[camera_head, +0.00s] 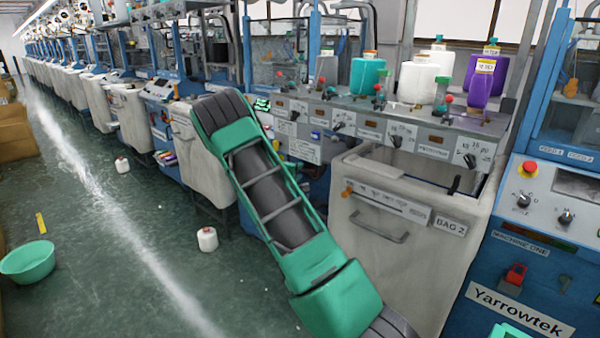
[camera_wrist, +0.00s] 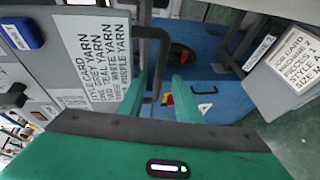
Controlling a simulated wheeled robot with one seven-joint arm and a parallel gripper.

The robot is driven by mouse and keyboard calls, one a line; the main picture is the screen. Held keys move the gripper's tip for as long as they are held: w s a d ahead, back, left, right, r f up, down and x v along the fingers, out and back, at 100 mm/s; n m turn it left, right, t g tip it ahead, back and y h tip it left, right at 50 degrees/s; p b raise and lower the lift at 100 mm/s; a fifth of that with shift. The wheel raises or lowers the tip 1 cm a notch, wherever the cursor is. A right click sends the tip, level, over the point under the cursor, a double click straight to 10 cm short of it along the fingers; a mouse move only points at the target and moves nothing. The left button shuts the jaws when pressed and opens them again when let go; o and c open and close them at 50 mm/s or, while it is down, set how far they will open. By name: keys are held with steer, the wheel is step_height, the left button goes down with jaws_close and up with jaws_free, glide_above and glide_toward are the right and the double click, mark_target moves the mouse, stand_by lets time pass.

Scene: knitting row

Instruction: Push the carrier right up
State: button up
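My gripper (camera_wrist: 160,98) shows in the wrist view as two green fingers that stand apart, with the blue panel visible between them. A dark bent bar (camera_wrist: 152,60) runs down from the top into the space at the fingers. I cannot tell whether it touches them. I see no part that I can surely name as the carrier in either view. In the head view my green and black arm reaches up and left along the front of the machine row, and its far end hides the gripper.
A grey bin (camera_head: 410,250) marked BAG 2 stands right of my arm. Yarn cones (camera_head: 366,78) stand on the machine top (camera_head: 300,100). A printed yarn card (camera_wrist: 90,50) and a job-card box (camera_wrist: 288,75) flank the fingers. A green basin (camera_head: 28,262) lies on the open floor.

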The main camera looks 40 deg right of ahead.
mark_target(302, 169)
steer(key=shift+x, duration=2.35)
jaws_close()
